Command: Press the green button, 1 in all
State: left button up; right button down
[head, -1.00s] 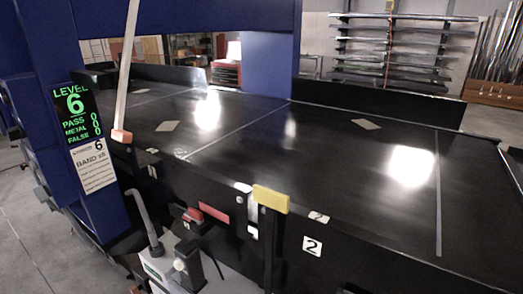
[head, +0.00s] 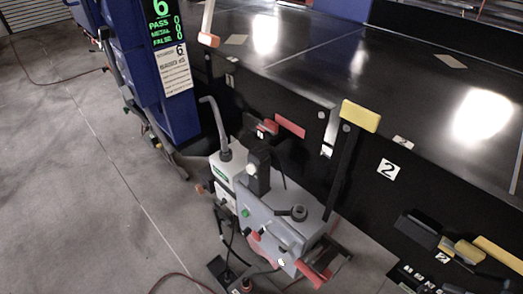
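A small green button-like spot (head: 245,212) shows on the front of a grey and white machine (head: 275,220) that stands on the floor beside the conveyor. It is too small to tell whether it is pressed. A green label (head: 221,176) is on the machine's upper left side. Neither of my grippers is in view.
The black conveyor (head: 400,90) runs along the upper right. A yellow-topped lever (head: 360,115) and a red bar (head: 290,126) are on its side. A blue post carries a green display (head: 162,22). Cables lie on the floor; the grey floor (head: 70,190) at left is mostly clear.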

aim_at(244, 212)
jog(key=j+u, duration=0.15)
jog(key=i+j+z, duration=0.1)
jog(key=j+z, duration=0.7)
jog(key=j, duration=0.2)
jog(key=j+z, duration=0.45)
jog(key=k+j+z, duration=0.1)
jog(key=j+z, duration=0.3)
jog(key=j, duration=0.2)
